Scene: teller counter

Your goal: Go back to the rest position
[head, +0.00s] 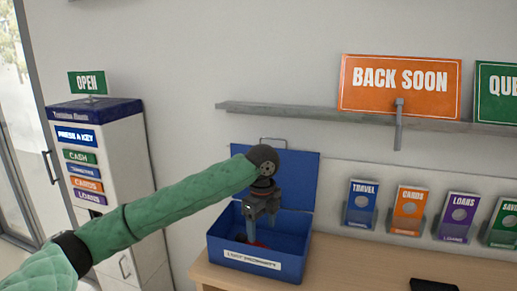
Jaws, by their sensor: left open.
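My left gripper (262,208) is at the end of my green-sleeved left arm, which reaches in from the left. The gripper is open. The box has a raised lid (300,180) behind the gripper and a white label on its front. Something red and dark lies inside the box, partly hidden by the fingers and the front wall. My right gripper is not in view.
The box stands on a wooden counter (350,262). Leaflet holders, including a blue travel one (361,205), stand along the counter's back. A shelf (290,110) carries an orange sign (399,85). A white kiosk (125,160) stands at left. A dark flat object (433,285) lies at front right.

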